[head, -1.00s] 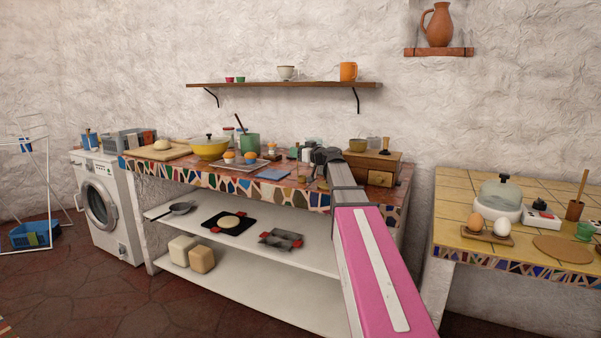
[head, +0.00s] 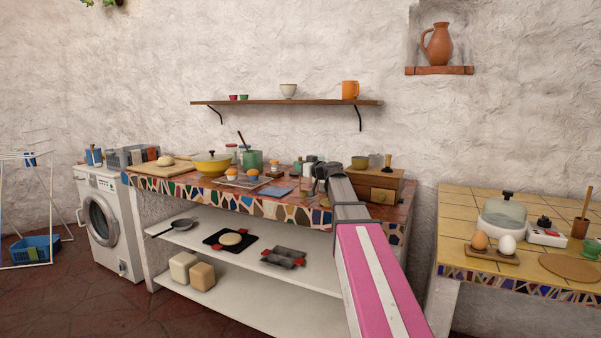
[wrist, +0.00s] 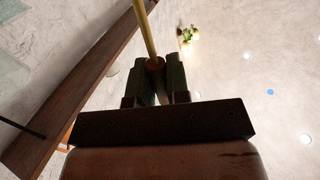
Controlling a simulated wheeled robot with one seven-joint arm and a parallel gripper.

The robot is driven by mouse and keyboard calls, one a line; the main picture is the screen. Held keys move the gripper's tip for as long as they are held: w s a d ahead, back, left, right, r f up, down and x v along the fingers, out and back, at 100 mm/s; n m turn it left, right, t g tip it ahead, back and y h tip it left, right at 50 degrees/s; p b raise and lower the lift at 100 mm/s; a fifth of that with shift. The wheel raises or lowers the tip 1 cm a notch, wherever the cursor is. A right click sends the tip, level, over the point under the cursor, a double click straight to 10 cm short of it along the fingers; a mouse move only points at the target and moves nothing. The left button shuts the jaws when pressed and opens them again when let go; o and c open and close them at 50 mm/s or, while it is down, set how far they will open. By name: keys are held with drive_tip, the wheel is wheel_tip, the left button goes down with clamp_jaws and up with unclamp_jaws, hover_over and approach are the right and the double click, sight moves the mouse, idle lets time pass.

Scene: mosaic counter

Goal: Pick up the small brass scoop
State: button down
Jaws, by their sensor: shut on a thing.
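My gripper (wrist: 158,78) shows in the wrist view with its two dark fingers shut on a thin brass-coloured rod (wrist: 147,28), which appears to be the handle of the brass scoop. The rod runs up and out of the top of the picture, so the scoop's bowl is not seen there. In the head view my pink and grey arm reaches over the mosaic counter (head: 240,203). Its end is at the counter's right part, left of the wooden drawer box (head: 383,187). The fingers and scoop are too small and partly hidden there to make out clearly.
A brass-coloured bowl (head: 360,162) sits on the drawer box, close to my arm. A blue cloth or tile (head: 277,191), a tray with muffins (head: 243,182) and a yellow pan (head: 211,165) lie to the left. A wall shelf (head: 285,103) hangs above.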

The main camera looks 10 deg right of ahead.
wheel_tip(320, 180, up, 3)
drive_tip(key=shift+f, duration=0.15)
drive_tip(key=s+a+r, duration=0.7)
drive_tip(key=a, duration=0.1)
drive_tip(key=shift+s+a, duration=0.35)
drive_tip(key=shift+s, duration=0.05)
drive_tip(key=shift+s+r, duration=0.1)
